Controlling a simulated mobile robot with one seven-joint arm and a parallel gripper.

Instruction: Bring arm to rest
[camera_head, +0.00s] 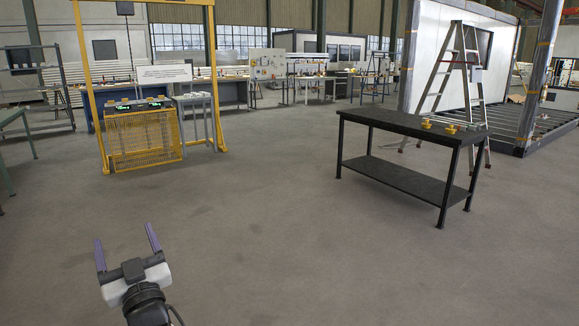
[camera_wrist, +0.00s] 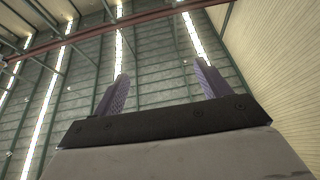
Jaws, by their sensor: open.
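My gripper (camera_head: 127,248) is at the lower left of the head view, raised above the open floor. Its two purple-grey fingers stand wide apart with nothing between them. In the wrist view my gripper (camera_wrist: 163,88) points up at the hall's roof, and the gap between the fingers shows only roof panels and light strips. It touches nothing in either view. Most of my arm is outside the head view.
A black table (camera_head: 400,123) with small yellow items (camera_head: 450,129) stands at right. A stepladder (camera_head: 455,75) and a container frame (camera_head: 523,130) are behind it. A yellow gate frame (camera_head: 218,110) stands at left. The middle floor (camera_head: 265,210) is clear.

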